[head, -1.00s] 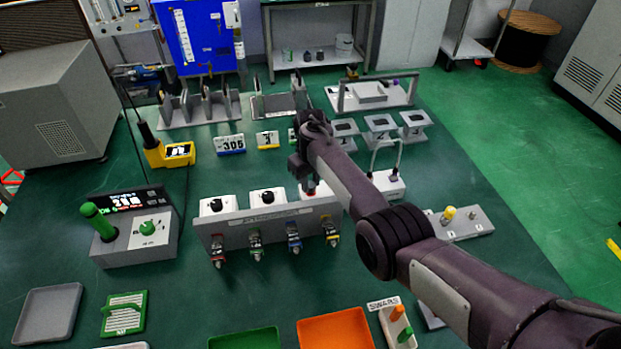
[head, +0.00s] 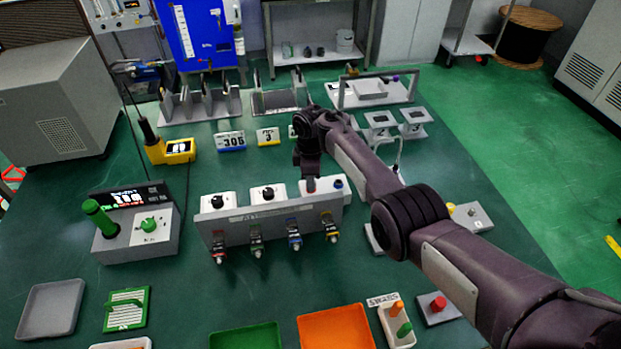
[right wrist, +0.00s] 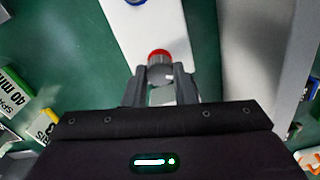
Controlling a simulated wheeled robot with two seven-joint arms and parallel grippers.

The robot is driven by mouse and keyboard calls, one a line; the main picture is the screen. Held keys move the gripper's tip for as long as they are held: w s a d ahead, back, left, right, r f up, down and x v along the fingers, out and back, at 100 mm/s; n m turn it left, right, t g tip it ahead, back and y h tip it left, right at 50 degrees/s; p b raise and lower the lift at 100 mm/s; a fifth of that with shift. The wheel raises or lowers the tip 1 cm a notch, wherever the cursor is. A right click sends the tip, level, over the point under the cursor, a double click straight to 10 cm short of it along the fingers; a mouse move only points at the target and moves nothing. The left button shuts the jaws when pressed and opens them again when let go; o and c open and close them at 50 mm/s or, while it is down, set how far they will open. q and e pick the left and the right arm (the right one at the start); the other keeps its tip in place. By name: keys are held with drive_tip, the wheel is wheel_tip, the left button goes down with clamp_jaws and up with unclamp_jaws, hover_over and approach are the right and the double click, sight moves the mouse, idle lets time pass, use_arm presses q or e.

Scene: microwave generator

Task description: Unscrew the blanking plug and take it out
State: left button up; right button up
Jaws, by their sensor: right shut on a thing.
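A white block (head: 325,187) stands at the right end of the row behind the grey front panel. A red-rimmed, grey round piece, seemingly the blanking plug (right wrist: 159,58), is at this block's top; its red part (head: 311,185) shows in the head view. My right gripper (head: 309,168) points down over the block. In the right wrist view, my right gripper (right wrist: 160,82) has its two fingers closed on the sides of the grey piece. I cannot tell whether the plug is still seated or raised. My left gripper is not in view.
The grey panel (head: 272,228) carries several coloured fittings along its front. A green tray (head: 245,338), an orange tray (head: 335,328) and a swabs box (head: 396,322) lie at the front. Mat on the left is partly clear.

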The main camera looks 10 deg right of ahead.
drive_tip(key=n+b, duration=0.1)
drive_tip(key=n, duration=0.2)
drive_tip(key=shift+f+n, duration=0.15)
drive_tip(key=shift+n, duration=0.25)
drive_tip(key=n+b, duration=0.2)
drive_tip(key=n, duration=0.2)
drive_tip(key=shift+s, duration=0.1)
drive_tip(key=n+b, duration=0.2)
drive_tip(key=n, duration=0.2)
drive_tip(key=shift+n, duration=0.4)
drive_tip(key=shift+n+b, duration=1.1)
drive_tip(key=shift+n, duration=0.8)
drive_tip(key=o, duration=1)
drive_tip(key=shift+r, duration=0.2)
